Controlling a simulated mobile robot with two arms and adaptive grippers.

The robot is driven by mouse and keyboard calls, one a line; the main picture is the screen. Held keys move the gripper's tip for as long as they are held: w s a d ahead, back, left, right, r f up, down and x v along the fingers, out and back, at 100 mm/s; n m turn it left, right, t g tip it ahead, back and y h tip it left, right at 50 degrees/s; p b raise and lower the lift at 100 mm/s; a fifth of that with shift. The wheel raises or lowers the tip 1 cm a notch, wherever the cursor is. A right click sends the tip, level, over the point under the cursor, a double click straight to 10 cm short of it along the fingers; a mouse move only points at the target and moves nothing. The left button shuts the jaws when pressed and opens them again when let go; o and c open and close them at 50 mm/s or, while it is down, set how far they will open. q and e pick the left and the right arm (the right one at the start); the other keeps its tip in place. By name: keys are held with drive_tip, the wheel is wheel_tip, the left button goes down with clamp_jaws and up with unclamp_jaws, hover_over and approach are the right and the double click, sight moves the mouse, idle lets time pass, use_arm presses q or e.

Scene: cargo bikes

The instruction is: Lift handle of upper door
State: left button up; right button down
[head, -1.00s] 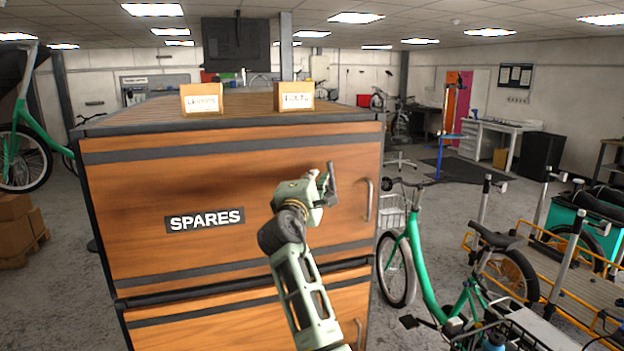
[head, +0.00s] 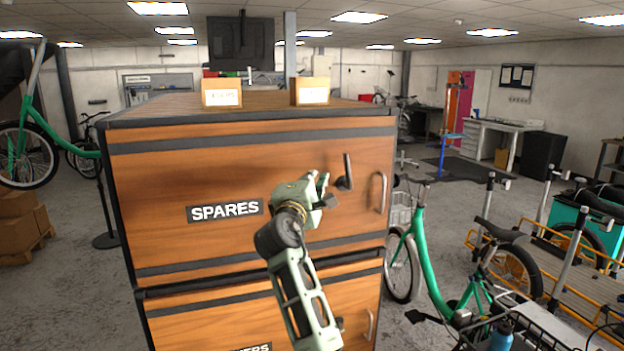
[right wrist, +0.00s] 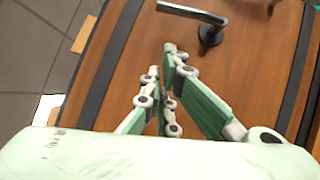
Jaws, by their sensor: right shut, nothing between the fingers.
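The upper door (head: 250,165) of the wooden cabinet is closed and carries a "SPARES" label. Its dark lever handle (head: 348,170) stands roughly upright from a round base near the door's right side. It also shows in the right wrist view (right wrist: 190,13), at the top, beyond the fingertips. My right gripper (head: 322,183) is in front of the door, just left of the lever, with a small gap in the picture. In the right wrist view its fingers (right wrist: 162,60) are shut with nothing between them. My left gripper is not in view.
A fixed D-shaped pull (head: 381,193) is right of the lever. A lower door (head: 230,315) lies below. Two small boxes (head: 222,93) (head: 312,91) stand on the cabinet top. A green bike (head: 425,250) stands close to the cabinet's right.

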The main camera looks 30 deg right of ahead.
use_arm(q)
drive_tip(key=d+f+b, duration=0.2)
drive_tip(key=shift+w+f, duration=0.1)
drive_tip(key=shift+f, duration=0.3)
use_arm(e)
drive_tip(key=v, duration=0.6)
drive_tip(key=shift+s, duration=0.35)
drive_tip(key=shift+a, duration=0.1)
